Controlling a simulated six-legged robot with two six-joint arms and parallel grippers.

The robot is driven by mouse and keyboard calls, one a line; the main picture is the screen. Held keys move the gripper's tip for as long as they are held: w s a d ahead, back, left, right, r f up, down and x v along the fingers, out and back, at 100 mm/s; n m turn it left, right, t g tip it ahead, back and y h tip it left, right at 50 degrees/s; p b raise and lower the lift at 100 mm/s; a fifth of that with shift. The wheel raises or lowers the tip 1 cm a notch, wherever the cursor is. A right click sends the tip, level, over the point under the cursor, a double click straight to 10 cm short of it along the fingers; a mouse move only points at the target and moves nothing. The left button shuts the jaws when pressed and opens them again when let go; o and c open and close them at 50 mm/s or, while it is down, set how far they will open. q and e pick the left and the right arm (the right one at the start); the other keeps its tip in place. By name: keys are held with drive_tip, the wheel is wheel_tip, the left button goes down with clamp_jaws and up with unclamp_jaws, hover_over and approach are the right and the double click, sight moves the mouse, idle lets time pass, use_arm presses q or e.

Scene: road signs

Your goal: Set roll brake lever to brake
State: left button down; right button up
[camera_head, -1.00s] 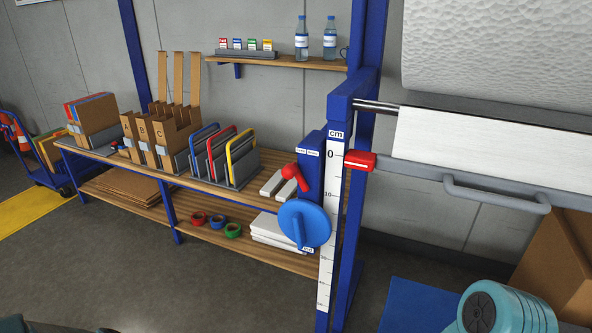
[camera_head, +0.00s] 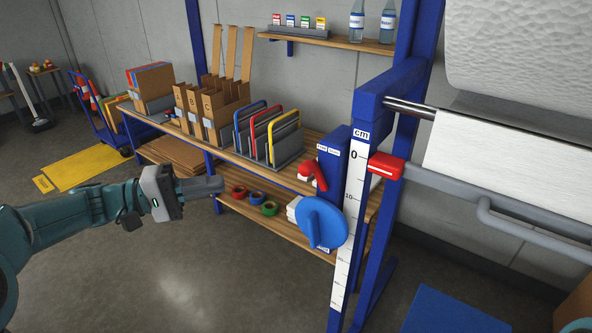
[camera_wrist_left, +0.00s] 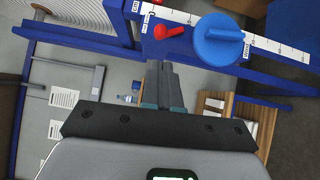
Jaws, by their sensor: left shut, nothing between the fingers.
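The roll brake lever (camera_head: 313,175) is red and sits on a blue box (camera_head: 333,155) on the frame's left post, above a blue disc (camera_head: 321,222) with a raised handle bar. The lever is tilted; its small box labels are too small to read surely. My left gripper (camera_head: 218,185) is shut and empty, left of the lever and apart from it, pointing right. In the left wrist view the shut fingertips (camera_wrist_left: 160,66) point toward the red lever (camera_wrist_left: 169,32), with the blue disc (camera_wrist_left: 219,40) to their right. My right gripper is not in view.
A cm ruler (camera_head: 352,205) and a red slider (camera_head: 386,166) are beside the box. A wooden shelf bench (camera_head: 225,150) with dividers and tape rolls stands behind. A large white roll (camera_head: 520,45) hangs at right. The floor front left is clear.

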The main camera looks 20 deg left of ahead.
use_arm(q)
drive_tip(key=p+x, duration=0.4)
drive_tip(key=x, duration=0.9)
drive_tip(key=shift+d, duration=0.3)
drive_tip(key=shift+w+f, duration=0.1)
drive_tip(key=shift+d+b, duration=0.1)
drive_tip(key=shift+b, duration=0.2)
